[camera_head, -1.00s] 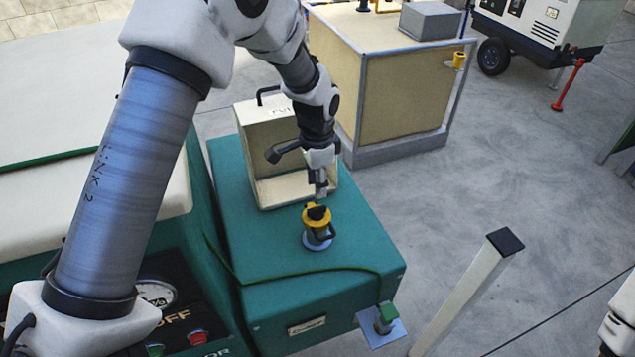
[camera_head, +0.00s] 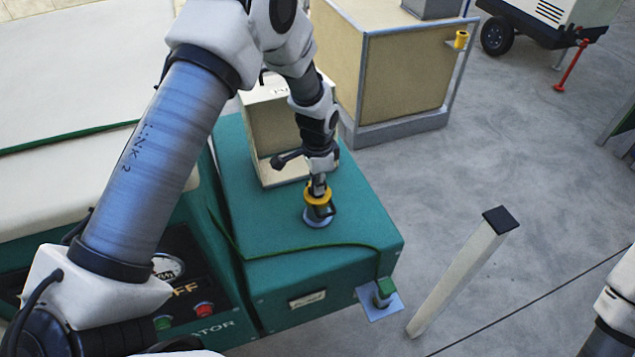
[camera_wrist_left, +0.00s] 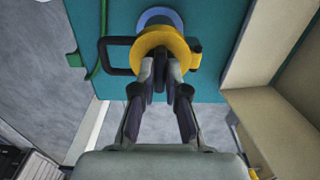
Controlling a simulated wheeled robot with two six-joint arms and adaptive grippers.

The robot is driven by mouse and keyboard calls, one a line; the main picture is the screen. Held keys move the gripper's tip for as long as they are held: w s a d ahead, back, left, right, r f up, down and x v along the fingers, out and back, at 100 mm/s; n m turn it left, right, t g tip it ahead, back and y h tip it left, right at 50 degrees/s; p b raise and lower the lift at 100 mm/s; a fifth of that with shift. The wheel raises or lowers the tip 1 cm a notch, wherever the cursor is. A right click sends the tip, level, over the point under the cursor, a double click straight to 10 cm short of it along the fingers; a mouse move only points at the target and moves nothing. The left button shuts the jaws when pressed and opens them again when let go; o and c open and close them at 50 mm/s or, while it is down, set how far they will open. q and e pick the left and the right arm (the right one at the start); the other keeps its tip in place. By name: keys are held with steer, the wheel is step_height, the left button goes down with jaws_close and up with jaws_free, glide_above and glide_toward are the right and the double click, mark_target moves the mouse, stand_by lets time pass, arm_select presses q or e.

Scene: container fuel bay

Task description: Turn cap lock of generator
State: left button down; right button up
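The yellow round cap (camera_head: 317,198) sits on the filler neck on top of the teal generator housing (camera_head: 275,235). In the left wrist view the cap (camera_wrist_left: 163,42) is at the top middle, with a dark lock piece (camera_wrist_left: 160,80) in front of it. My left gripper (camera_head: 318,184) points down at the cap from above. In the wrist view its fingertips (camera_wrist_left: 162,68) lie on either side of the dark lock piece, close to it; whether they press on it I cannot tell. My right gripper is not in view; part of my right arm shows at the lower right.
A cream open-fronted box (camera_head: 272,135) stands on the housing just behind the cap. A black loop handle (camera_wrist_left: 117,55) sticks out beside the cap. A green cable (camera_head: 320,248) runs across the housing top.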

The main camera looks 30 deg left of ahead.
arm_select(q)
steer(key=shift+s+f+n, duration=0.1)
steer(key=shift+n, duration=0.4)
steer(key=n, duration=0.3)
steer(key=shift+n+p, duration=0.3)
steer(key=shift+p, duration=0.05)
steer(key=n, duration=0.4)
steer(key=shift+n, duration=0.3)
steer(key=n, duration=0.4)
steer(key=shift+s+f+p, duration=0.1)
steer(key=shift+p, duration=0.3)
steer(key=n, duration=0.4)
steer(key=shift+n, duration=0.3)
steer(key=c, duration=1.2)
jaws_free()
steer(key=shift+w, duration=0.2)
